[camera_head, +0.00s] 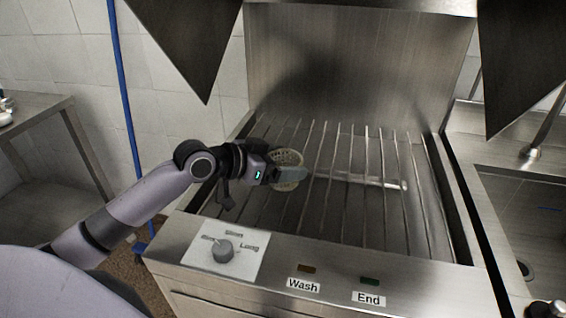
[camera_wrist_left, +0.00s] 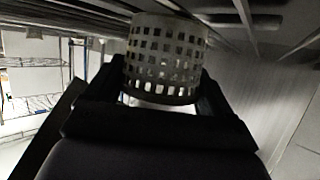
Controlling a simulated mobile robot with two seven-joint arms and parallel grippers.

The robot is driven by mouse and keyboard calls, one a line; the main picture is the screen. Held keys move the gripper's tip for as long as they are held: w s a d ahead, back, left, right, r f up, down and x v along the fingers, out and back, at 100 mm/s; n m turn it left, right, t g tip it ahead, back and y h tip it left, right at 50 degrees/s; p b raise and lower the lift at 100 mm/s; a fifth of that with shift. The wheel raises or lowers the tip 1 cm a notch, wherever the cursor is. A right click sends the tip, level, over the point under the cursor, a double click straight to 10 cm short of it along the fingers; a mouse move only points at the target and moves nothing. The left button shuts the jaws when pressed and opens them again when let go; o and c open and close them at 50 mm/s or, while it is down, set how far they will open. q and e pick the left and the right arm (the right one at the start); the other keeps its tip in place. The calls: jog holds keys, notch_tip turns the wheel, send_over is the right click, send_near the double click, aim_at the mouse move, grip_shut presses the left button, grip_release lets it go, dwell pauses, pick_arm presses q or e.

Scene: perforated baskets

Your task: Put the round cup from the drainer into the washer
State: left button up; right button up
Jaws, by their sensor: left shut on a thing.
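A round perforated cup (camera_head: 287,157) is at my left gripper (camera_head: 290,176), over the left part of the washer's wire rack (camera_head: 345,220). In the left wrist view the cup (camera_wrist_left: 165,58) shows its square holes between the dark fingers of my left gripper (camera_wrist_left: 165,100), which is shut on it. The cup is partly hidden by the gripper in the head view. I cannot tell whether the cup touches the rack. The washer (camera_head: 220,290) stands open in front of me. My right gripper does not show.
The washer's front panel has a knob (camera_head: 222,250) and Wash and End labels. A steel sink (camera_head: 525,215) is at the right, a steel table (camera_head: 40,125) at the left. The rack's right part looks empty. Steel hood panels hang above both sides.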

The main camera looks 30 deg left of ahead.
pick_arm(q)
jog(key=shift+f, duration=0.15)
jog(key=o, duration=0.8)
jog(key=shift+o, duration=0.2)
jog(key=v, duration=0.9)
jog(key=shift+s+r, duration=0.2)
jog(key=shift+s, duration=0.05)
jog(key=shift+v, duration=0.95)
jog(key=shift+s+a+r, duration=0.15)
jog(key=shift+a+r, duration=0.05)
